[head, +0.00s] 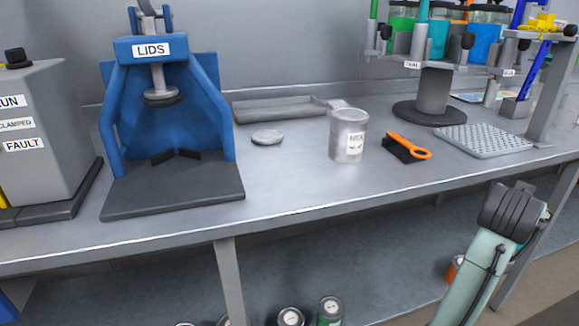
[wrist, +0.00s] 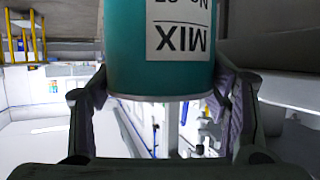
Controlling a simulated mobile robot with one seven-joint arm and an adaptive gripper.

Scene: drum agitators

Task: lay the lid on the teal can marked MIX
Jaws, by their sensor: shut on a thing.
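In the wrist view, a teal can (wrist: 130,60) with a white label reading MIX, seen upside down, sits between the two fingers of my gripper (wrist: 162,88). My gripper is shut on this can, with a finger on each side; its top part is cut off by the frame. In the head view, my arm shows at lower right, but I cannot make out the held can or fingertips there. A flat round grey lid (head: 267,137) lies on the bench, right of the blue press.
A blue press marked LIDS (head: 170,100) stands on the bench (head: 290,185). A grey can with a white label (head: 348,135), an orange-handled brush (head: 405,148), a shallow tray (head: 280,108) and a perforated mat (head: 484,141) are nearby. Open bench lies before the lid.

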